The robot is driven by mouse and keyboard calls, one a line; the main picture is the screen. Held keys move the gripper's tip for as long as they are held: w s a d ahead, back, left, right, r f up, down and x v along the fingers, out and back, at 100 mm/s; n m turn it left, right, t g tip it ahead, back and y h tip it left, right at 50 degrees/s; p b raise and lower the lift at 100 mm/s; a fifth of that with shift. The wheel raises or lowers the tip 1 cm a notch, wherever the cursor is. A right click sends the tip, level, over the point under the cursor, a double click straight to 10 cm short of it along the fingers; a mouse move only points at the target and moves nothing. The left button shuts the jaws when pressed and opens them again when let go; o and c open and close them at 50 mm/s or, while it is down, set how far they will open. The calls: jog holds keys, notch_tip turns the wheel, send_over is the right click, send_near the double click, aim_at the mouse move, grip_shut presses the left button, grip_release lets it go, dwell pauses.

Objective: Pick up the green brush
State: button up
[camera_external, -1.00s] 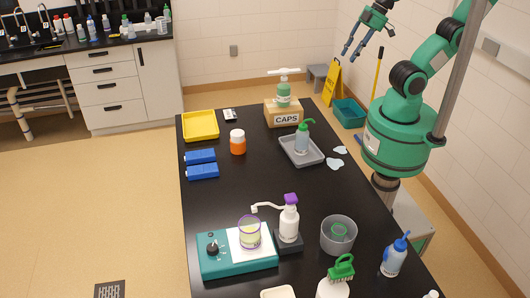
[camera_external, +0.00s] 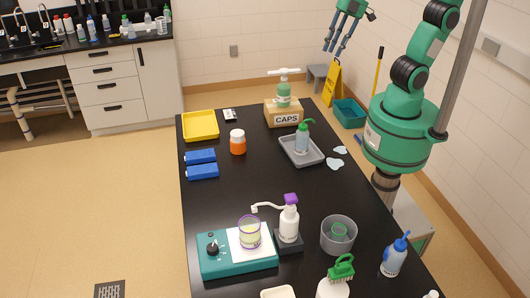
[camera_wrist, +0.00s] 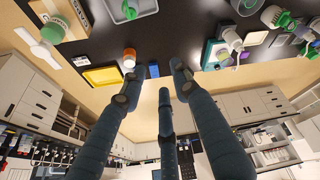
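The green brush (camera_external: 342,268) is at the front edge of the black table, with its bristles up. It rests on or against the top of a white bottle (camera_external: 333,289); I cannot tell which. The picture's lower edge cuts the bottle off. My gripper (camera_external: 334,49) is high beyond the far right end of the table, far from the brush. In the wrist view its long dark fingers (camera_wrist: 152,82) are spread, with nothing between them.
A teal hotplate (camera_external: 237,262), a purple-topped pump bottle (camera_external: 288,222), a grey tub (camera_external: 338,244) and a blue-capped bottle (camera_external: 394,257) stand near the brush. A CAPS box (camera_external: 285,119) and a grey tray (camera_external: 316,158) are farther back. The table's middle is mostly clear.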

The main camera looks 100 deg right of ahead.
jog(key=w+a+f+n+g+p, duration=0.1)
jog(key=w+a+n+p, duration=0.1)
jog(key=w+a+n, duration=0.85)
jog(key=w+a+n+g+p, duration=0.1)
jog(key=w+a+n+p, duration=0.2)
jog(key=w+a, duration=0.9)
jog(key=s+a+f+n+p, duration=0.1)
jog(key=a+f+n, duration=0.3)
jog(key=a, duration=0.8)
jog(key=s+a+f+n+g+p, duration=0.1)
jog(key=a+f+n+p, duration=0.1)
jog(key=a+f+n, duration=0.3)
jog(key=s+a+f+n+g+p, duration=0.1)
jog(key=a+f+n, duration=0.3)
jog(key=a+f, duration=0.5)
jog(key=a, duration=1)
jog(key=shift+s+a+f, duration=0.15)
jog(key=shift+f, duration=0.05)
jog(key=shift+f+n, duration=0.15)
jog(key=shift+n, duration=0.1)
jog(key=shift+a+f+p, duration=0.2)
jog(key=shift+a+f, duration=0.05)
jog(key=shift+f, duration=1.85)
jog(key=shift+a+f+p, duration=0.15)
jog(key=shift+a+f, duration=0.05)
jog(key=shift+f, duration=1.85)
